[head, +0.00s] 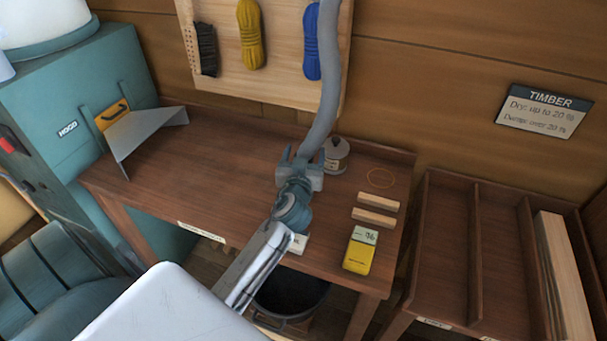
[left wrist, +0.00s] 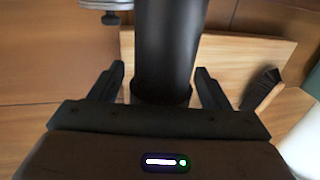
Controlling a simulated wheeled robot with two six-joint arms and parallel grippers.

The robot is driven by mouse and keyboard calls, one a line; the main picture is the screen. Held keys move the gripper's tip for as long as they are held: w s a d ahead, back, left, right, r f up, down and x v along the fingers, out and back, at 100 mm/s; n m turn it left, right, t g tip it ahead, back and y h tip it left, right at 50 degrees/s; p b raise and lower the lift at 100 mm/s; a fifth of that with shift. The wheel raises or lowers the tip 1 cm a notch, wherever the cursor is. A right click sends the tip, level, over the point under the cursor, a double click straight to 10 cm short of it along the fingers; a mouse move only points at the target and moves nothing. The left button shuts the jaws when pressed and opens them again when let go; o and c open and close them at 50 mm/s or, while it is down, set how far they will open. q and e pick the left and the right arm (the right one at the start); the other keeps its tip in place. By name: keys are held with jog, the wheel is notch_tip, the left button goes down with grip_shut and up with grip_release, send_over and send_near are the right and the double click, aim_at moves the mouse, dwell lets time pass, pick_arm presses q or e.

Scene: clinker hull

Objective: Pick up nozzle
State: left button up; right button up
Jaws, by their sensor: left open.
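A grey hose (head: 329,70) hangs down from the top of the head view, and its lower end reaches my left gripper (head: 301,163) above the workbench. The left wrist view shows a dark cylinder (left wrist: 167,45) with a rim at its near end, apparently the nozzle. It stands between the two spread fingers of my left gripper (left wrist: 155,85), with a visible gap on each side. The gripper is open. In the head view my gripper and wrist hide most of the hose's lower end. My right gripper is in neither view.
The brown workbench (head: 200,160) carries a metal hood piece (head: 145,130), a round spool-like item (head: 336,155), two wood strips (head: 375,211) and a yellow meter (head: 360,252). A timber rack (head: 443,250) stands at right. A pegboard (head: 285,60) with cords hangs behind.

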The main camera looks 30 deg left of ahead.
pick_arm(q)
jog(key=shift+s, duration=0.1)
jog(key=c, duration=1.5)
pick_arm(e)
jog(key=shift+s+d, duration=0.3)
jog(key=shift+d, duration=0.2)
pick_arm(q)
jog(key=shift+r, duration=0.1)
